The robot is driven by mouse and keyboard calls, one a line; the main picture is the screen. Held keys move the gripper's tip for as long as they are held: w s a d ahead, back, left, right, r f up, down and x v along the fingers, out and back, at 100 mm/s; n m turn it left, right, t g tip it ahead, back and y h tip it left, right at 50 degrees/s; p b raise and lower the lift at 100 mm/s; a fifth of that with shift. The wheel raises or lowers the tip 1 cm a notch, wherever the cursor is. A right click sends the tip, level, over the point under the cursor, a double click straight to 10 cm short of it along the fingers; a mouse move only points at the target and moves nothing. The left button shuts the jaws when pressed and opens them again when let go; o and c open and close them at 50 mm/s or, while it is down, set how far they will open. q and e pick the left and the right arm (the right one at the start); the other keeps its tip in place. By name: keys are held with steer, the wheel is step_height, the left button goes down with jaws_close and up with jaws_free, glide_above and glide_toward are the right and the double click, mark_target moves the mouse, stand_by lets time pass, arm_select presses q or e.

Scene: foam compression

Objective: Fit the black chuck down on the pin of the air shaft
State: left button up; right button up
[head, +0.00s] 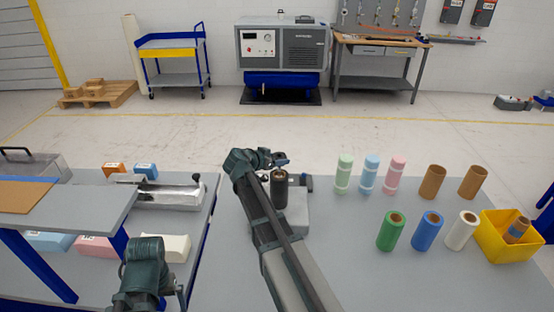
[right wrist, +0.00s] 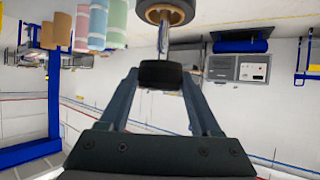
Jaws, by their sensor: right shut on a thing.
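My right gripper (head: 275,158) is at the middle of the head view, over the grey stand (head: 295,215). It is shut on the black chuck (right wrist: 160,75), which lies between the fingertips in the right wrist view. The upright dark air shaft (head: 279,188) stands just below the gripper. The wrist view is upside down: its tan-rimmed end (right wrist: 165,11) is at the top, with a thin metal pin (right wrist: 162,38) reaching toward the chuck. I cannot tell whether pin and chuck touch. Only part of my left arm shows at lower left; its fingertips are out of sight.
Several coloured and brown rolls (head: 426,230) stand on the right of the table (head: 360,270), with a yellow bin (head: 500,250) at its right end. A second table at left holds a metal fixture (head: 170,195) and foam blocks (head: 165,247). The front middle is clear.

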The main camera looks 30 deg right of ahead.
steer(key=shift+f, duration=0.25)
steer(key=shift+f+b, duration=1.8)
steer(key=shift+b, duration=0.2)
steer(key=shift+f, duration=0.15)
steer(key=shift+f+b, duration=0.6)
steer(key=shift+b, duration=0.15)
steer(key=o, duration=1.5)
steer(key=shift+r, duration=0.1)
steer(key=shift+s+a+r+p, duration=0.45)
steer(key=shift+a+r+p, duration=0.5)
steer(key=shift+r+p, duration=0.15)
steer(key=shift+s+a+r+p, duration=0.4)
steer(key=shift+a+r+p, duration=0.55)
steer(key=shift+r+p, duration=0.15)
steer(key=shift+s+a+r+p, duration=0.45)
steer(key=shift+a+r+p, duration=0.55)
steer(key=shift+p, duration=0.1)
steer(key=shift+d, duration=0.1)
